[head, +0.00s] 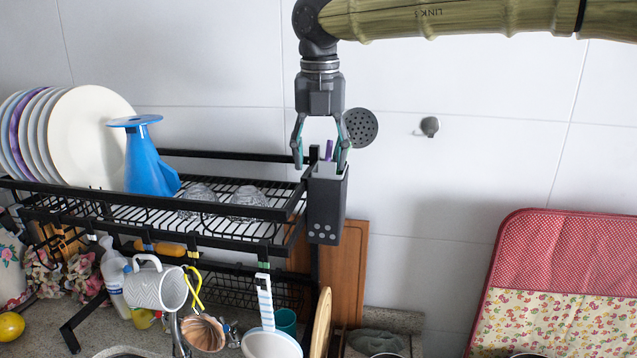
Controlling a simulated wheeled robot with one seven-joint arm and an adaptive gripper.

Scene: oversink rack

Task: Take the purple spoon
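A narrow purple handle (328,150), which looks like the purple spoon's, sticks up out of the black utensil holder (327,205). The rest of the spoon is hidden inside the holder. My gripper (320,166) points down above the holder, its two fingers spread on either side of the handle in the head view. The gap between fingers and handle shows clearly, so my gripper is open and holds nothing. The depth between fingers and handle is hard to tell.
A dark perforated skimmer (361,127) stands close to my right finger. The black rack (150,208) carries several plates (92,135), a blue funnel-shaped thing (143,160) and clear glasses (248,197). A mug (157,288) and pans hang below. The wall to the right is mostly clear.

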